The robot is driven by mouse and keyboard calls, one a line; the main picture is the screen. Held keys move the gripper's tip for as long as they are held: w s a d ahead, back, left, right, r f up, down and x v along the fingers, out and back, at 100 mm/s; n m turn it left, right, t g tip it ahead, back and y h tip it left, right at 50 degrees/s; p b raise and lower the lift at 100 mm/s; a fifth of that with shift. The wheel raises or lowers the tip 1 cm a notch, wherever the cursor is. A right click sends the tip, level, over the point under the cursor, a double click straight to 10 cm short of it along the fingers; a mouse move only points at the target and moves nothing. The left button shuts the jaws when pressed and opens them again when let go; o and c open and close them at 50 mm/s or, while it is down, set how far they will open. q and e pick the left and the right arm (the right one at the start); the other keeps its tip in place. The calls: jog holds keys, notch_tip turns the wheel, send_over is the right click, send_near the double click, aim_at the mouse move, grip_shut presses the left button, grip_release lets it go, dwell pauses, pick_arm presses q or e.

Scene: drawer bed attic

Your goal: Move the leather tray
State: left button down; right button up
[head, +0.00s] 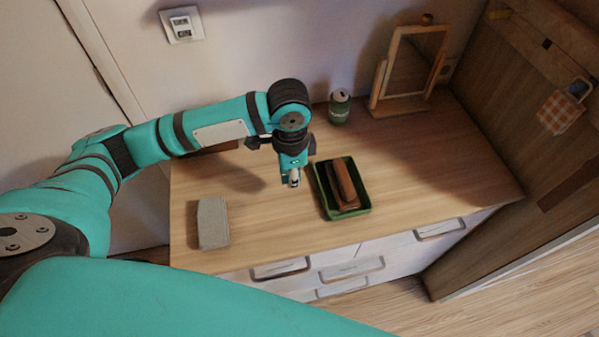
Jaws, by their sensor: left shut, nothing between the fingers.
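A green tray (349,214) with a raised rim sits near the front of the wooden dresser top, right of its middle. A dark item and a brown block (342,180) lie in it. A brown, low thing (222,147) at the back left is mostly hidden behind my left arm. I cannot tell for sure which of these is the leather tray. My left gripper (293,180) points down just left of the green tray, above the dresser top. It is shut and empty, apart from the tray. My right gripper is not in view.
A grey block (213,222) lies at the front left of the dresser top (258,225). A green can (339,107) and a wooden-framed mirror (411,68) stand at the back. The top's right side is clear. A wooden panel (490,150) bounds it on the right.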

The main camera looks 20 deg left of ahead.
aim_at(309, 196)
pick_arm(q)
notch_tip(309, 196, down, 4)
notch_tip(309, 196, down, 4)
jog(key=shift+r+p, duration=0.25)
jog(key=shift+p, duration=0.15)
jog(key=w+d, duration=0.1)
jog(key=w+d+p, duration=0.1)
jog(key=shift+d, duration=0.4)
jog(key=shift+w+d, duration=0.3)
jog(key=shift+d, duration=0.05)
jog(key=shift+s+a, duration=0.1)
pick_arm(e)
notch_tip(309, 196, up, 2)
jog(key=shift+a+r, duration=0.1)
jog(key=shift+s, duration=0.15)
